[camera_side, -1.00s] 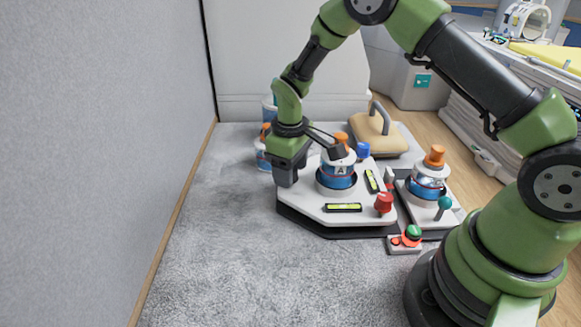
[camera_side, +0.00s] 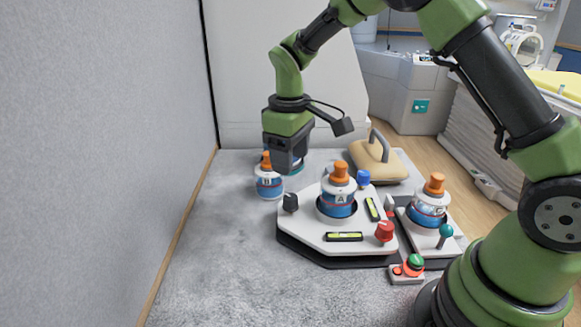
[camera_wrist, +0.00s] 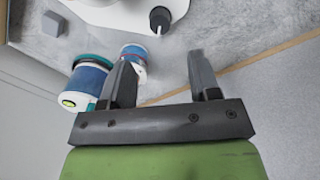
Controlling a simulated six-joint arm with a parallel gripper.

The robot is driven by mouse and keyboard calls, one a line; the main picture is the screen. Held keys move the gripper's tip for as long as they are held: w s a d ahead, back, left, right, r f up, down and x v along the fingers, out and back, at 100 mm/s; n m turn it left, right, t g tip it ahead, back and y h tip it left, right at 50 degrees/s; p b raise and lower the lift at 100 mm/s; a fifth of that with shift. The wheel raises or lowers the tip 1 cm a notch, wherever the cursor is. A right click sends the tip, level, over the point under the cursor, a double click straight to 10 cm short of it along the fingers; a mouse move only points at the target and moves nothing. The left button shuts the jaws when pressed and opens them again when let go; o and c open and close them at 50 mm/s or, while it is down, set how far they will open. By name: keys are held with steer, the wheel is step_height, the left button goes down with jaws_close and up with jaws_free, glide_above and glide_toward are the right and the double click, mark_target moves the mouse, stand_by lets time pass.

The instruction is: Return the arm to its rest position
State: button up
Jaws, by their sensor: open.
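My gripper (camera_side: 288,168) hangs above the back left of the grey surface. In the wrist view my gripper (camera_wrist: 165,82) has its two dark fingers apart with nothing between them. The bottle marked B (camera_side: 268,184) stands on the grey surface behind and below it, its orange cap partly hidden by the gripper. The white platform (camera_side: 300,224) lies below and to the right. It holds the bottle marked A (camera_side: 338,203), upright with an orange cap. The black knob (camera_side: 290,202) on its left edge is clear of the gripper. It also shows in the wrist view (camera_wrist: 159,18).
A second orange-capped bottle (camera_side: 429,207) stands on a side plate with a teal knob (camera_side: 446,231). A red knob (camera_side: 384,231), a green-and-red button box (camera_side: 408,268) and a tan handled block (camera_side: 377,158) are near. A wall rises at left. The front left surface is clear.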

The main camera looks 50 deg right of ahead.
steer(key=s+a+r+m+t+y, duration=0.1)
steer(key=s+r+m+t, duration=0.2)
steer(key=s+r, duration=0.7)
steer(key=s+a+r+m+t+y, duration=0.1)
steer(key=s+r+m+t, duration=0.3)
steer(key=s, duration=0.8)
steer(key=shift+a+r, duration=0.2)
steer(key=shift+r, duration=0.45)
steer(key=shift+s, duration=0.1)
stand_by(1.3)
